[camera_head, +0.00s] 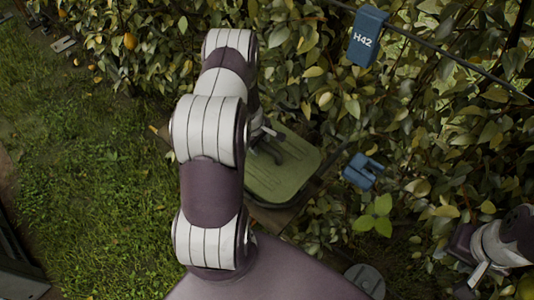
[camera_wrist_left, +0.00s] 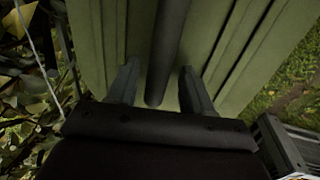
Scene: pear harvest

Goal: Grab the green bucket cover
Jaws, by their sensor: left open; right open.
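The green bucket cover (camera_head: 290,172) lies behind my left arm in the head view, on top of a bucket or crate that is mostly hidden. It has a dark handle (camera_head: 268,150). In the left wrist view the ribbed green cover (camera_wrist_left: 235,50) fills the upper part, and the dark handle bar (camera_wrist_left: 168,45) runs down between my fingers. My left gripper (camera_wrist_left: 160,68) is open, with one finger on each side of the handle's end; I cannot tell whether they touch it. My right gripper (camera_head: 480,274) is open at the lower right edge, far from the cover.
Leafy pear branches fill the back and right. A blue H42 tag (camera_head: 366,36) hangs near a wire (camera_head: 430,45), and another blue object (camera_head: 362,171) sits lower among the leaves. Grass (camera_head: 85,190) lies open at left. A yellowish fruit (camera_head: 526,287) is at the lower right.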

